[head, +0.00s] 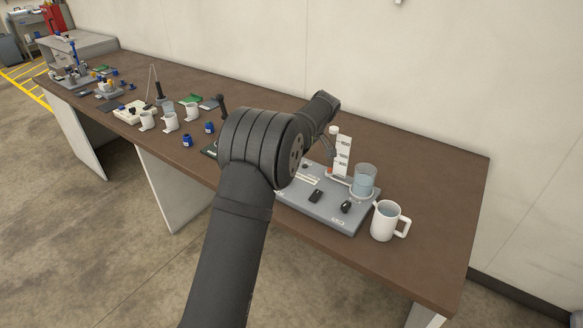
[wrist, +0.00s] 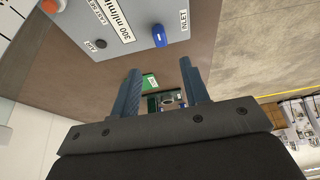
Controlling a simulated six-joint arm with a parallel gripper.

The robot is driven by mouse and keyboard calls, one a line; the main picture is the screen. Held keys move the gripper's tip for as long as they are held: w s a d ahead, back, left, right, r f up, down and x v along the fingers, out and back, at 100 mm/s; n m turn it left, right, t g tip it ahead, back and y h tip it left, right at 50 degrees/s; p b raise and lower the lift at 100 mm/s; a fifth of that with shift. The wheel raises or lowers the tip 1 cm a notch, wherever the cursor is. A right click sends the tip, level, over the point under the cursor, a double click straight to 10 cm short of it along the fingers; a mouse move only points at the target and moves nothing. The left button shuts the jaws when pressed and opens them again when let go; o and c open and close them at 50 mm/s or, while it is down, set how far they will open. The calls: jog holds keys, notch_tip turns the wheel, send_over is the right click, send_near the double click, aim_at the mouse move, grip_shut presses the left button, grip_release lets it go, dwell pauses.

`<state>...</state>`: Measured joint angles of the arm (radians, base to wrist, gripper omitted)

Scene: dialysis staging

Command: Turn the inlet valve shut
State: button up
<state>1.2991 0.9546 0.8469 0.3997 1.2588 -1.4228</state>
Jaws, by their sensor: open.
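The inlet valve is a blue knob (wrist: 159,37) beside a white INLET label (wrist: 184,20), near the edge of a grey panel in the wrist view. My gripper (wrist: 160,66) is open, with its two dark fingers apart and nothing between them. In the picture the knob lies just beyond the fingertips, apart from them. In the head view the grey panel (head: 335,213) lies on the bench, partly behind my arm. I cannot make out the blue knob or my fingers there.
A beaker of liquid (head: 364,180) stands at the panel's right, with a white mug (head: 384,224) beside it. Two black knobs (head: 316,196) sit on the panel's front. Cups and blue bottles (head: 187,140) stand farther left. The bench's right end is clear.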

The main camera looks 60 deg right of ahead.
jog(key=v, duration=0.7)
jog(key=shift+w, duration=0.1)
jog(key=x, duration=1.7)
jog(key=shift+f, duration=0.3)
jog(key=shift+r, duration=0.1)
jog(key=v, duration=1.8)
jog(key=x, duration=1.8)
jog(key=shift+a, duration=0.1)
jog(key=m+h, duration=0.1)
jog(key=m, duration=0.2)
jog(key=m+h, duration=0.1)
jog(key=m, duration=0.2)
jog(key=shift+a+g, duration=0.15)
jog(key=shift+g, duration=0.15)
jog(key=v, duration=1.4)
jog(key=shift+a+r, duration=0.15)
jog(key=shift+r, duration=0.1)
